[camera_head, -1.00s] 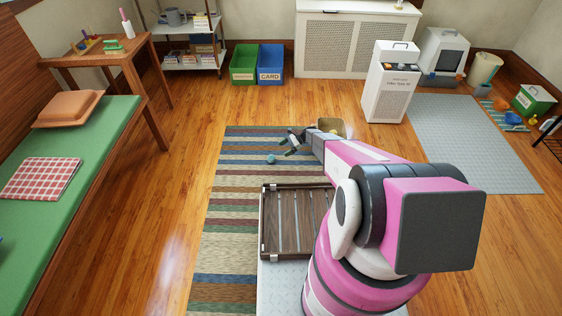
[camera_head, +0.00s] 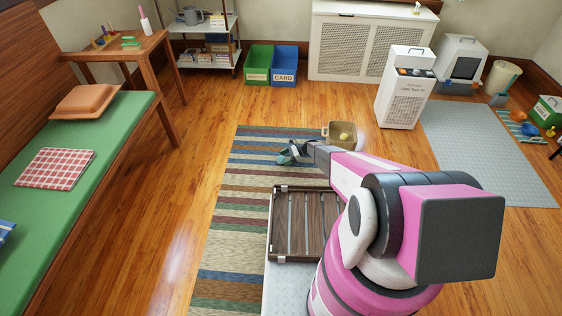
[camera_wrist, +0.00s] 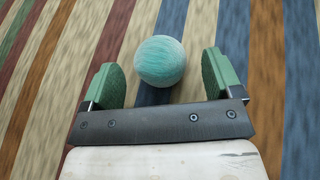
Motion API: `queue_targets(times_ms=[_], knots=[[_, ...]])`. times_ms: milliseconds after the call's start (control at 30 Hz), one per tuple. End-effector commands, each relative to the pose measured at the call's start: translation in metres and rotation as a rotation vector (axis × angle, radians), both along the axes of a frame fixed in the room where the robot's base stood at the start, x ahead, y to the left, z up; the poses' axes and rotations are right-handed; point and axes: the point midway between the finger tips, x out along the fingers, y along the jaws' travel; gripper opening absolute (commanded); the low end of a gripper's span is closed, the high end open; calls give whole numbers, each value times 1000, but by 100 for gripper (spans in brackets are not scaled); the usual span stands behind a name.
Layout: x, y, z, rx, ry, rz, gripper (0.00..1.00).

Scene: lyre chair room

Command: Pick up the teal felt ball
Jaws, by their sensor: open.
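The teal felt ball (camera_wrist: 160,61) lies on the striped rug in the wrist view. It sits just ahead of my gripper (camera_wrist: 168,78), roughly centred between the two green finger pads and apart from both. In the head view my gripper (camera_head: 286,155) is low over the far part of the rug with its fingers open. The ball (camera_head: 283,159) is small there and mostly hidden by the gripper.
The striped rug (camera_head: 240,205) spreads under the arm. A white cabinet unit (camera_head: 404,90) stands further right. Green (camera_head: 258,68) and blue bins are at the back. Bare floor is free at left.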

Motion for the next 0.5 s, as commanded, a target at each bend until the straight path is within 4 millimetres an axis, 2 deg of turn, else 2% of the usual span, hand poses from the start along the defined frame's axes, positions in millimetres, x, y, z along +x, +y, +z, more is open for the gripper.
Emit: queue_targets(times_ms=[100,200,433,500], knots=[[-4,17,-8,-1,0,2,85],[-6,25,-11,-1,0,1,85],[-7,26,-11,-1,0,0,85],[-7,26,-11,-1,0,0,62]])
